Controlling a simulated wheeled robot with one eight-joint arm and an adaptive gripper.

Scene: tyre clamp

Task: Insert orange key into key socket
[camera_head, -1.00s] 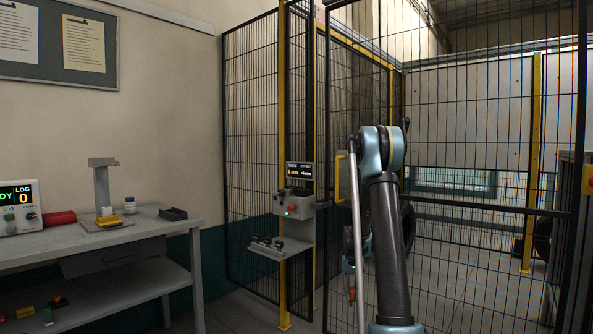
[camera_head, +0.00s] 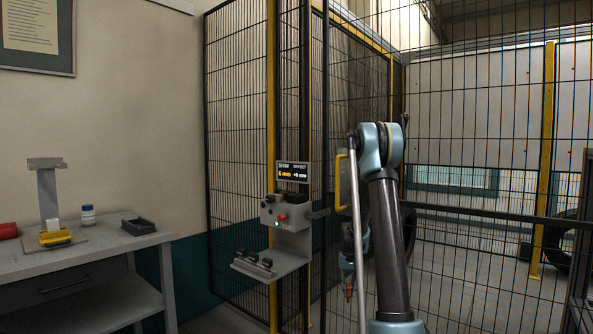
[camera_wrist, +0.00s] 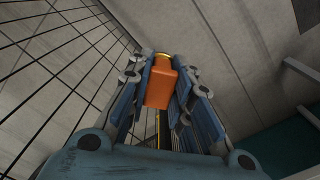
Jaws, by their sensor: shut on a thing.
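The orange key (camera_wrist: 160,88) is held between the blue fingers of my gripper (camera_wrist: 163,75) in the wrist view, with a brass-coloured end at its far side. In the head view my gripper (camera_head: 348,268) hangs low beside the fence, pointing down, with the orange key (camera_head: 349,293) at its tip. A grey control box (camera_head: 270,212) with a red button and a green light is mounted on the yellow post, left of my gripper and apart from it. I cannot make out the key socket clearly.
A display (camera_head: 293,173) sits above the box, and a shelf (camera_head: 290,262) with small dark parts juts out below it. A yellow handle (camera_head: 340,180) and mesh fence (camera_head: 235,150) stand close to my arm. A workbench (camera_head: 60,263) is at the left.

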